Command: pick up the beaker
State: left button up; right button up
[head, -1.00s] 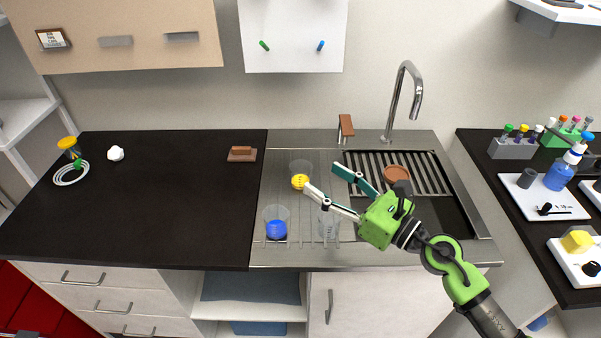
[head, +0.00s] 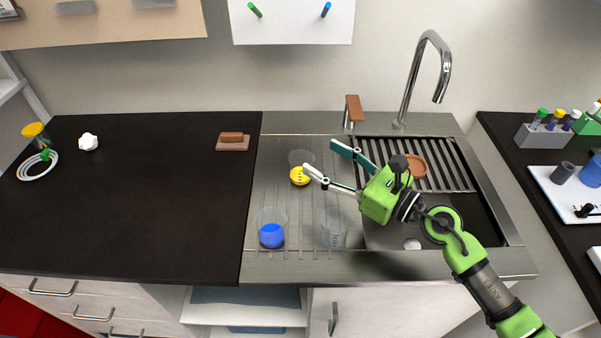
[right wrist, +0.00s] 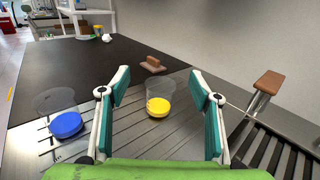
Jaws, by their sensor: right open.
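Three clear beakers stand on the ribbed drainboard of the sink. One holds yellow contents (head: 300,176), one holds blue contents (head: 271,234), and one looks empty (head: 335,230). My right gripper (head: 320,157) is open and empty, just right of the yellow beaker, with its fingers spread toward it. In the right wrist view the yellow beaker (right wrist: 159,106) sits between the two open fingers (right wrist: 160,84), ahead of them. The blue beaker (right wrist: 66,124) stands outside the left finger there. My left gripper is not in view.
The sink faucet (head: 440,75) and a brown-topped post (head: 353,108) stand behind the drainboard. A brown block (head: 233,141) lies on the dark counter at left. A brown dish (head: 414,166) rests on the sink grate. The dark counter's middle is clear.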

aim_at(301, 158)
jog(key=f+b, duration=0.2)
jog(key=f, duration=0.2)
jog(key=shift+w+b, duration=0.25)
jog(key=shift+b, duration=0.15)
jog(key=shift+f+b, duration=0.35)
jog(key=shift+b, duration=0.05)
jog(key=shift+w+a+r, duration=0.1)
jog(key=shift+w+a, duration=0.05)
jog(key=shift+a, duration=0.05)
jog(key=p+x, duration=0.2)
jog(key=x, duration=0.4)
jog(key=shift+w, duration=0.1)
jog(key=shift+w+a, duration=0.25)
jog(key=shift+a, duration=0.15)
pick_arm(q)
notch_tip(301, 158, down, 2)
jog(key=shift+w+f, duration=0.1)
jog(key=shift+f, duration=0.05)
pick_arm(e)
jog(key=c, duration=1.2)
